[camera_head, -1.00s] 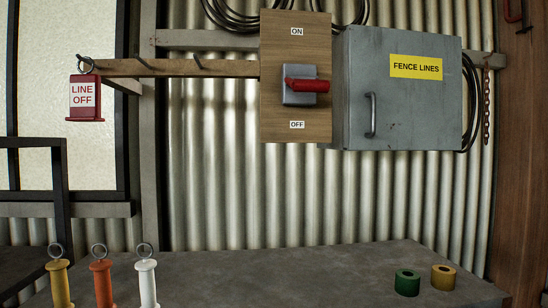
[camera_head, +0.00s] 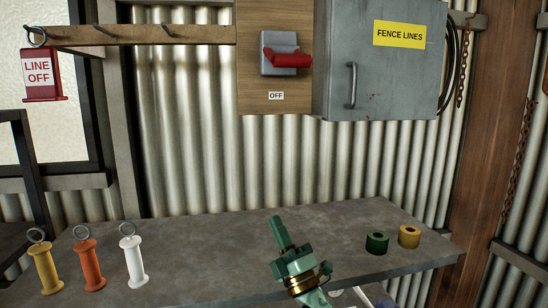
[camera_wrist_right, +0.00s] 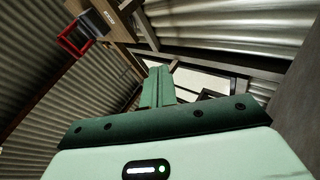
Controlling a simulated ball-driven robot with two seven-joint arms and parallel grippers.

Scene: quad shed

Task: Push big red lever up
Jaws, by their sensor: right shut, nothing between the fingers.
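The big red lever (camera_head: 288,59) sticks out of a grey metal mount (camera_head: 278,42) on a wooden board (camera_head: 254,80). Its grip lies about level, above the OFF label (camera_head: 276,96); the ON label is out of the picture. In the right wrist view the red lever (camera_wrist_right: 72,42) shows at the upper left, beyond the fingers. My green right gripper (camera_head: 281,224) is shut and empty, over the workbench, well below the lever and not touching it. Its closed fingers also show in the right wrist view (camera_wrist_right: 157,86). My left gripper is not in view.
The grey FENCE LINES box (camera_head: 385,75) juts out right of the board. A red LINE OFF tag (camera_head: 40,75) hangs at the left. The bench (camera_head: 200,238) holds yellow, orange and white handles at the left, and green and yellow rings at the right.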

